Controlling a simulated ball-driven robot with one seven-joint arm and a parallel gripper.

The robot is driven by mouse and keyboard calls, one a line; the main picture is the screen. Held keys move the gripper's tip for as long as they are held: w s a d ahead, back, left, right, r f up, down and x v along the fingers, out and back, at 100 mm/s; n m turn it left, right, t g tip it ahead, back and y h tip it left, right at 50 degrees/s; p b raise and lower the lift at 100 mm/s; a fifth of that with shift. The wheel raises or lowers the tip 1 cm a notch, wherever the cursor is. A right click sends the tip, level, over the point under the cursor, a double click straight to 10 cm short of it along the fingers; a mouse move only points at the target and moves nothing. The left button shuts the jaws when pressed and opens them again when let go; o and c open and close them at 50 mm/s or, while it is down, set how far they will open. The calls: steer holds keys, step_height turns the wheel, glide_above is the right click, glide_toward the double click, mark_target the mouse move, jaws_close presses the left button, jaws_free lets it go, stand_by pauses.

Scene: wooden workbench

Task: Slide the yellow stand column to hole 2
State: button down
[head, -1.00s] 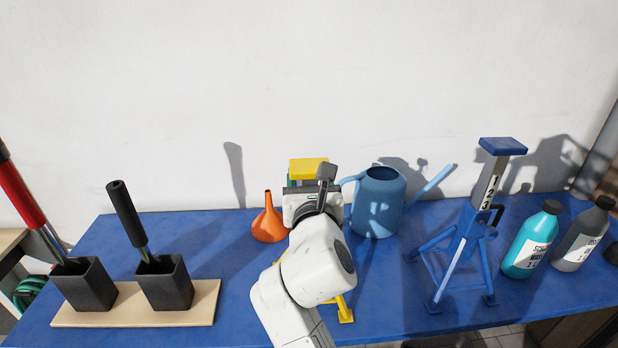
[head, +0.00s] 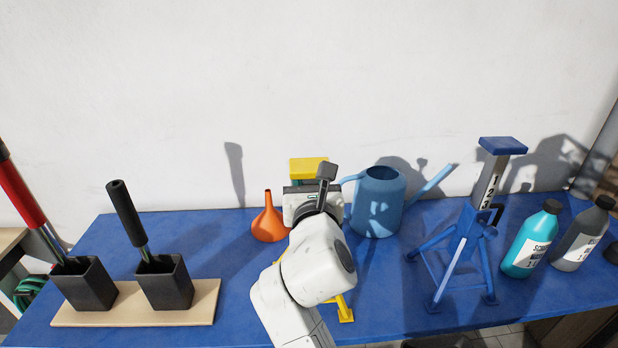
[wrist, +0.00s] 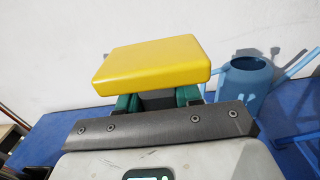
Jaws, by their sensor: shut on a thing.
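The yellow stand's flat yellow top (head: 308,169) shows behind my wrist in the head view, and it fills the upper middle of the wrist view (wrist: 150,68). My gripper (wrist: 157,102) is shut on the dark column just under this top, with green finger parts on either side. A yellow foot (head: 345,313) of the stand shows beside my arm. Most of the stand's frame, its lower column and its holes are hidden behind my arm and wrist, so I cannot tell which hole the column is at.
An orange funnel (head: 268,222) stands close left of my wrist and a blue watering can (head: 377,205) close right. A blue stand (head: 460,240) and bottles (head: 530,240) are farther right. Black holders (head: 165,284) with handles stand at the left. The wall is behind.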

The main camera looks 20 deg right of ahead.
steer(key=shift+r+p, duration=0.3)
steer(key=shift+p, duration=0.85)
steer(key=shift+f, duration=0.1)
steer(key=c, duration=0.8)
jaws_free()
steer(key=shift+c, duration=0.2)
steer(key=shift+s+f, duration=0.1)
steer(key=b+v, duration=0.1)
steer(key=v, duration=0.9)
steer(key=shift+s+a, duration=0.1)
steer(key=shift+s, duration=0.2)
